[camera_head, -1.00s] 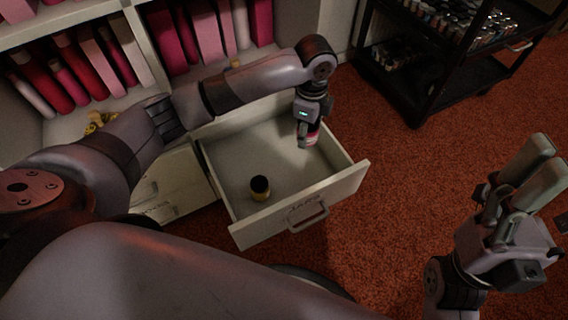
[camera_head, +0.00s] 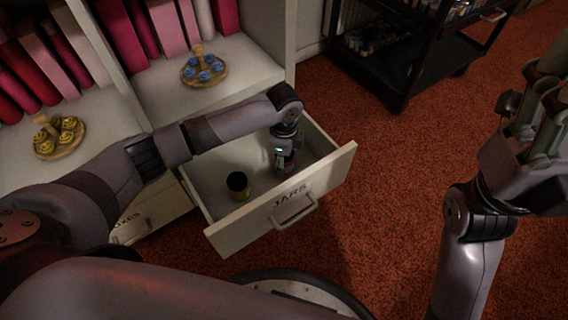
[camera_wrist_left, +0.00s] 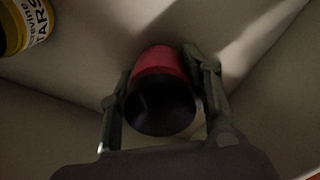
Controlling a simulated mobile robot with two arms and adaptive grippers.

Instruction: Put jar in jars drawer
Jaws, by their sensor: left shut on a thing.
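The jars drawer (camera_head: 327,179) is pulled open, with "JARS" on its front. In the left wrist view, this gripper (camera_wrist_left: 165,95) is shut on a red jar (camera_wrist_left: 158,62) with a black lid, one finger on each side. I cannot tell whether the jar touches the drawer floor. A yellow jar (camera_head: 241,194) with a black lid stands in the drawer to the left; it also shows in the wrist view (camera_wrist_left: 35,30). My right gripper (camera_head: 545,115) is at the right edge, partly cut off.
A shelf unit behind holds pink and red upright items and two round wooden stands, one with blue pieces (camera_head: 205,70) and one with yellow pieces (camera_head: 59,138). Another drawer (camera_head: 152,216) is left of the open one. A black cart (camera_head: 405,65) stands behind on red carpet.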

